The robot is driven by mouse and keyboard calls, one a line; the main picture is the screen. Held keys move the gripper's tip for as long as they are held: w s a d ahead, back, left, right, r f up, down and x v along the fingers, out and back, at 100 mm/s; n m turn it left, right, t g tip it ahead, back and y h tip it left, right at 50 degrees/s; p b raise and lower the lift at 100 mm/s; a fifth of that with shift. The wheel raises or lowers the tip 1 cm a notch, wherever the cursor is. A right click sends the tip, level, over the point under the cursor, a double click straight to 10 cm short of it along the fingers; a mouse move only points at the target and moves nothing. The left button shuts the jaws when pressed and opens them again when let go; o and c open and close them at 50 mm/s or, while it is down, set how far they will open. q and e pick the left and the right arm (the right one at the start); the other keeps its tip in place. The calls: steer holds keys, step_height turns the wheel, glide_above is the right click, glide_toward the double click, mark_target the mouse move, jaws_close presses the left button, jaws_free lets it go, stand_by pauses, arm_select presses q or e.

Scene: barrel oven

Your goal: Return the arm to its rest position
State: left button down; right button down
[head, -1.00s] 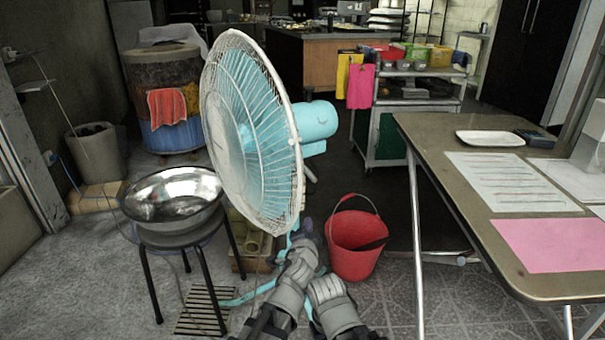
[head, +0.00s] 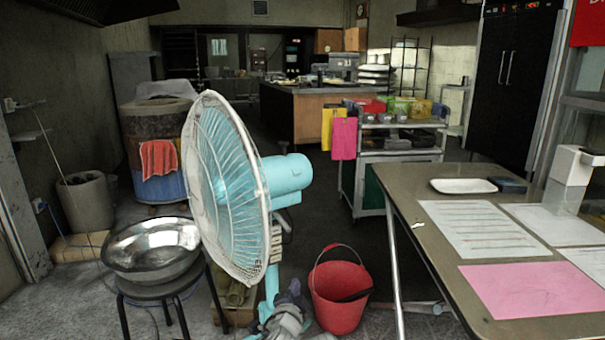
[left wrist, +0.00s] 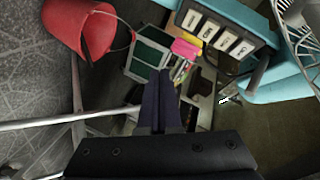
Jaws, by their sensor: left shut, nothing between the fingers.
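My left gripper (head: 293,290) is low in the head view, in front of the fan's stand and left of the red bucket (head: 340,296). In the left wrist view its dark fingers (left wrist: 160,78) lie together, shut with nothing between them. My right gripper does not show. The light-blue fan (head: 228,190) stands close, and its button panel (left wrist: 222,34) shows large at the upper right of the left wrist view. Whether the gripper touches the fan's stand cannot be told.
A steel bowl (head: 152,245) sits on a black stool (head: 165,289) at the left. A table (head: 424,262) with papers fills the right. A trolley (head: 366,176) with coloured towels and the barrel oven (head: 150,125) stand behind. Dark floor lies open between bucket and trolley.

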arm_select(q)
steer(key=s+a+f+n+g+y+p, duration=0.3)
steer(key=s+a+f+n+g+p, duration=0.2)
steer(key=s+f+n+g, duration=0.15)
steer(key=s+n+g+p, duration=0.3)
steer(key=s+g+p, duration=0.5)
steer(key=s, duration=0.9)
step_height(320, 180, up, 36)
steer(key=g+p, duration=0.1)
steer(key=p, duration=3.3)
steer(key=shift+d+r, duration=0.15)
steer(key=shift+d, duration=0.3)
steer(key=shift+w+a, duration=0.1)
